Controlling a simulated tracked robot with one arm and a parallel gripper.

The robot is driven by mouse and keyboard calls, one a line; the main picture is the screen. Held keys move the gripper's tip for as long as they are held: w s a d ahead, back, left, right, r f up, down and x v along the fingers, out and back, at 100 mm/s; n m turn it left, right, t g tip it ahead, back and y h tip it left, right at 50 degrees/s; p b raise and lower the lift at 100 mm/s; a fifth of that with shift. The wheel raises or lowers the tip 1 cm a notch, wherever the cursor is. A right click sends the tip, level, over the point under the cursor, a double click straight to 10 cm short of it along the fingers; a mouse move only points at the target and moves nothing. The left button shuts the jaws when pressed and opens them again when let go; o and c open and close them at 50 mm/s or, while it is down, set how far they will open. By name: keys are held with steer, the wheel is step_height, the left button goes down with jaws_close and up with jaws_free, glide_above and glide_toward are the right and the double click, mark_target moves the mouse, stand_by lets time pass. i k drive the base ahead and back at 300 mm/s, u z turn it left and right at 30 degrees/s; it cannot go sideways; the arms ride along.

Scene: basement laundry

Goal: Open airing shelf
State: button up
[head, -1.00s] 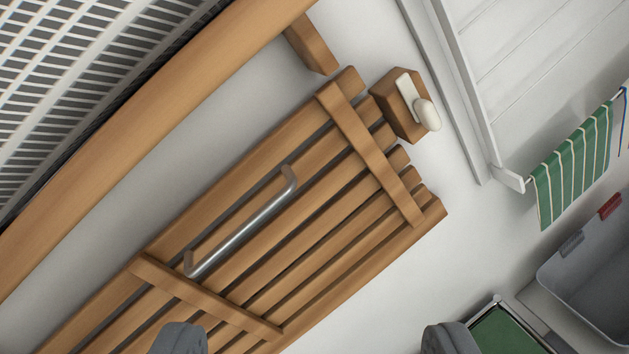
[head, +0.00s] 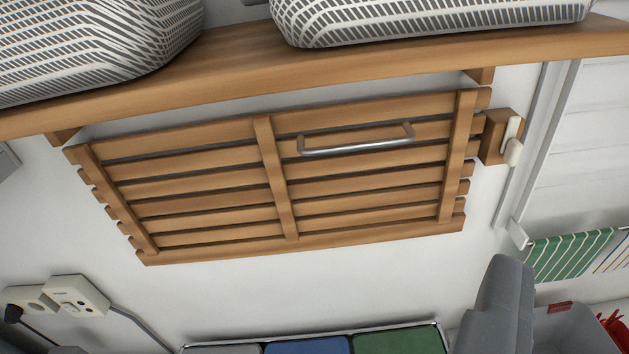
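The airing shelf (head: 210,207) is a slatted wooden panel lying against the white wall, under a wooden wall shelf. A grey metal bar handle (head: 355,147) is fixed on its upper right part. A wooden block with a white catch (head: 512,146) sits at its upper right corner; I cannot tell whether the catch overlaps the panel. One grey finger of my gripper (head: 500,305) shows at the lower right, below the panel and apart from it. A grey piece at the bottom left edge may be the other finger. Nothing is seen held.
White baskets (head: 430,22) stand on the wooden shelf (head: 250,62) above the panel. Sockets (head: 62,294) with a plug and cable are at lower left. Coloured bins (head: 310,345) are below. A green striped cloth (head: 568,255) hangs at right.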

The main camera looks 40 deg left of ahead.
mark_target(269, 149)
steer(key=k, duration=0.5)
steer(key=u, duration=0.4)
steer(key=i, duration=0.55)
steer(key=u, duration=0.4)
